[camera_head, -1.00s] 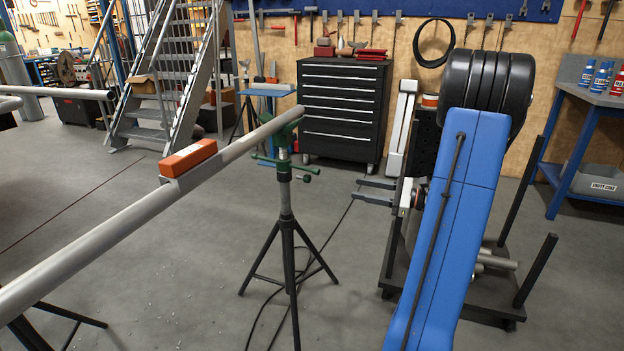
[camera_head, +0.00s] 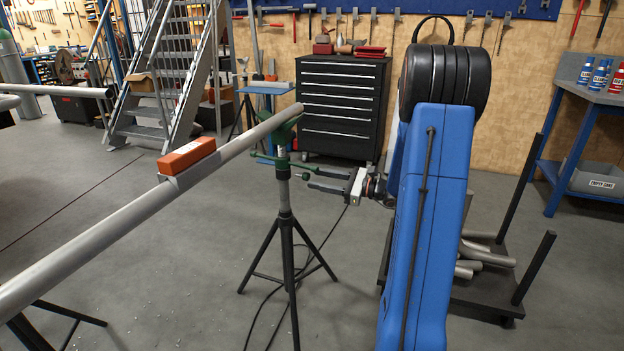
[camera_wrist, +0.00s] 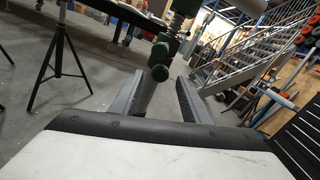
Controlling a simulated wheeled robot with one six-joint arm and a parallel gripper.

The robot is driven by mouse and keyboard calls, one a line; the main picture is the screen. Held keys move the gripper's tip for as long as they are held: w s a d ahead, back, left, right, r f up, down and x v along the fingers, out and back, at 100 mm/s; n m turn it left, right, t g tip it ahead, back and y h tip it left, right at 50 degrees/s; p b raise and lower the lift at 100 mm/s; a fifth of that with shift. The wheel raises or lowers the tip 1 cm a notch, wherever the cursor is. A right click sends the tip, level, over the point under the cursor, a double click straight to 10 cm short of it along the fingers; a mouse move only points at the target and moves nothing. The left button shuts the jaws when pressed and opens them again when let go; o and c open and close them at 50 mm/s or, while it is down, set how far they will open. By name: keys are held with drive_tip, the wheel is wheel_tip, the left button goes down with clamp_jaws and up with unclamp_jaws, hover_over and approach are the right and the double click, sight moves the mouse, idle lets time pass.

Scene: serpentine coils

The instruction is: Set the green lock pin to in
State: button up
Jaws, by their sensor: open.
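A tripod pipe stand (camera_head: 285,190) has a green head (camera_head: 283,134) under a long grey pipe (camera_head: 120,222). A green crossbar (camera_head: 270,160) with rounded ends crosses the stand below the head.
An orange block (camera_head: 187,155) rests on the pipe. A black tool cabinet (camera_head: 342,108) stands behind. A dark cart (camera_head: 485,290) with short pipes stands at the right. A cable lies on the floor by the tripod legs.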

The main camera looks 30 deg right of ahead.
sight(309, 177)
drive_tip(key=shift+x, duration=1.55)
clamp_jaws()
drive_tip(key=shift+x, duration=1.35)
unclamp_jaws()
drive_tip(key=v, duration=1.7)
